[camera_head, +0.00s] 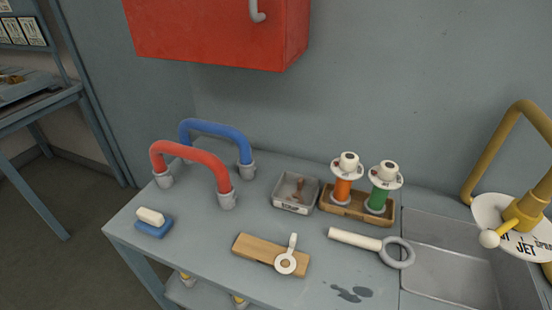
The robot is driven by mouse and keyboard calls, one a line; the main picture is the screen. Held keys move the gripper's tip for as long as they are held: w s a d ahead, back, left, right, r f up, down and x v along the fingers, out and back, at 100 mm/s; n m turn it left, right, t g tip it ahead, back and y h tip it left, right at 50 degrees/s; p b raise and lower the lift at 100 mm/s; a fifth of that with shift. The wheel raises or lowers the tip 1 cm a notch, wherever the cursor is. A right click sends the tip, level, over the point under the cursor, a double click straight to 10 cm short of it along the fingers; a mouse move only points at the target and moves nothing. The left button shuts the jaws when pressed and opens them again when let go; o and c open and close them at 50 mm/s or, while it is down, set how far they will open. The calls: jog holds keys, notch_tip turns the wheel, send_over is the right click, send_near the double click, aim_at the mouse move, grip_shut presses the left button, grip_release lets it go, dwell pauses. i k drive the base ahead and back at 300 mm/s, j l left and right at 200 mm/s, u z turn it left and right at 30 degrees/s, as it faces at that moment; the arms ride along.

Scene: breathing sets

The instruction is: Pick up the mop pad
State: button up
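A small blue pad with a cream block on top (154,222) lies at the left front of the grey worktop (215,255). It looks like the mop pad, and nothing covers it. It sits in front of the red arched handle, apart from it. My gripper is not in view.
Red (192,153) and blue (215,128) arched tubes stand behind the pad. A wooden block with a white lever (255,251), a small tray (292,210), two bottles, a ring-handled tool (355,238), a sink (440,260) and yellow tap are right. A red cabinet (215,30) hangs above.

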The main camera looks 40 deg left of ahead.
aim_at(151, 223)
jog(key=u, duration=0.4)
jog(key=k+u, duration=0.1)
jog(key=u, duration=0.7)
jog(key=k+u, duration=0.1)
jog(key=u, duration=0.3)
